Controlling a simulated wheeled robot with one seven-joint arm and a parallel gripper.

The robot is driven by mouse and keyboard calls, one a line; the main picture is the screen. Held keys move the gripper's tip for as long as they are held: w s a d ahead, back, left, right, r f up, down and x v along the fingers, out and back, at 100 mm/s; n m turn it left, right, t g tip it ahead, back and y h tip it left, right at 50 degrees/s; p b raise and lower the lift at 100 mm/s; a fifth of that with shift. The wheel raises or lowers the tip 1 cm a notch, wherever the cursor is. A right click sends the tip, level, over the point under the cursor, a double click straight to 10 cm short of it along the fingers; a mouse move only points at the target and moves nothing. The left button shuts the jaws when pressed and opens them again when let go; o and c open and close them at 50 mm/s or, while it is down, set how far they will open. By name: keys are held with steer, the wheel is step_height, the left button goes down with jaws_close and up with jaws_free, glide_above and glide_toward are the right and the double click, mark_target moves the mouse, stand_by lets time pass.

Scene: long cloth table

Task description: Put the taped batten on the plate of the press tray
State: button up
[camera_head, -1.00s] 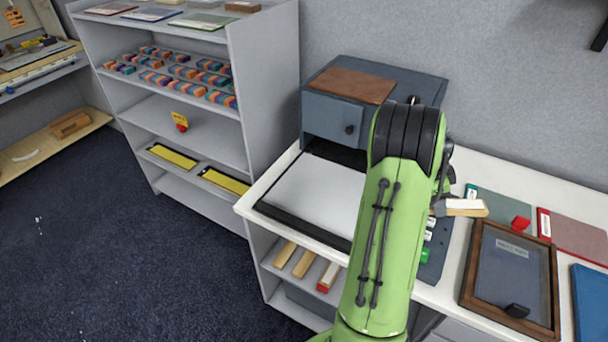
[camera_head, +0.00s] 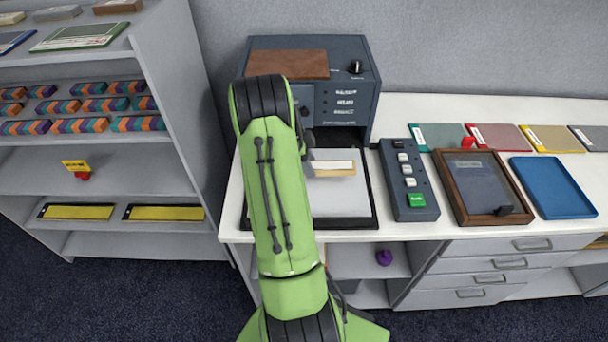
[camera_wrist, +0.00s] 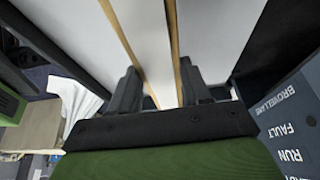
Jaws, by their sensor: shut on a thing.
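The taped batten (camera_head: 333,168) is a short pale wooden piece with a white strip on its face. My gripper (camera_wrist: 162,92) is shut on it; the batten runs lengthwise between the two dark fingers in the wrist view (camera_wrist: 148,35). In the head view the batten appears over the rear part of the press tray's pale plate (camera_head: 345,203), in front of the press opening. The height of the gap under it is hard to tell. The press tray (camera_head: 369,215) is a black frame around the plate.
The grey press (camera_head: 345,75) with a brown top panel stands behind the tray. A button panel (camera_head: 408,180) lies right of the tray, then a wooden-framed case (camera_head: 480,185) and a blue tray (camera_head: 552,187). Shelves with striped blocks (camera_head: 80,126) stand at left.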

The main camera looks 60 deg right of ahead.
mark_target(307, 181)
steer(key=shift+w+f+b, duration=0.1)
steer(key=shift+f+b, duration=0.2)
steer(key=shift+f, duration=2)
steer(key=o, duration=1.2)
steer(key=shift+o, duration=0.2)
steer(key=shift+r, duration=0.1)
steer(key=shift+w+r+p, duration=0.1)
steer(key=shift+r+p, duration=0.2)
steer(key=shift+r, duration=0.1)
steer(key=p+v, duration=0.1)
steer(key=v, duration=1)
steer(key=shift+w+a+r, duration=0.15)
steer(key=shift+a+r, duration=0.05)
